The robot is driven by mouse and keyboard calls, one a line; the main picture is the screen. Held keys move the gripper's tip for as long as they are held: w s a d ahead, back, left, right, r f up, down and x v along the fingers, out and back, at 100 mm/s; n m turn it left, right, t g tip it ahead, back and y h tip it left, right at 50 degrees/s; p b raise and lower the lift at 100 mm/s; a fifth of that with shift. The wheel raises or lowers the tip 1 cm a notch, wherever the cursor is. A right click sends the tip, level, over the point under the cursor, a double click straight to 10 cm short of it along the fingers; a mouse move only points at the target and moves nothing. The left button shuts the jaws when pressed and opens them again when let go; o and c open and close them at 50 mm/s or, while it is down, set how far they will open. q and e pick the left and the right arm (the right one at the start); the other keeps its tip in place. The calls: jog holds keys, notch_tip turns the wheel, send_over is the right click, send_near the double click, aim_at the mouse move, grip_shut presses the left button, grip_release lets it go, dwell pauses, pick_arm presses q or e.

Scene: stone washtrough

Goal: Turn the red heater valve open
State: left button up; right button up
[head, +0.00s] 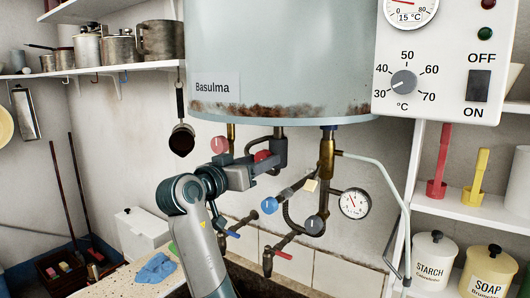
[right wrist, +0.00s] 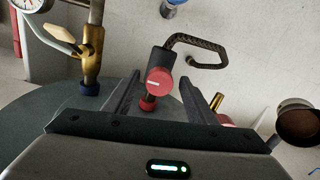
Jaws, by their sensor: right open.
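The red heater valve is a round red knob (head: 262,156) on a dark pipe under the water heater (head: 270,60). My right gripper (head: 258,168) is open just in front of it and partly hides it in the head view. In the right wrist view, the red knob (right wrist: 158,82) with a pale mark on its face sits between the two open fingers, with a gap on each side. Whether the fingertips reach past the knob is hard to tell. My left gripper is not in view.
Another red knob (head: 219,144) is close by on a brass pipe. A small black pan (head: 181,139) hangs at the left.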

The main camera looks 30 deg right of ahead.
jog(key=shift+p+x, duration=0.4)
jog(key=shift+x, duration=0.95)
jog(key=c, duration=1)
jog(key=shift+c, duration=0.2)
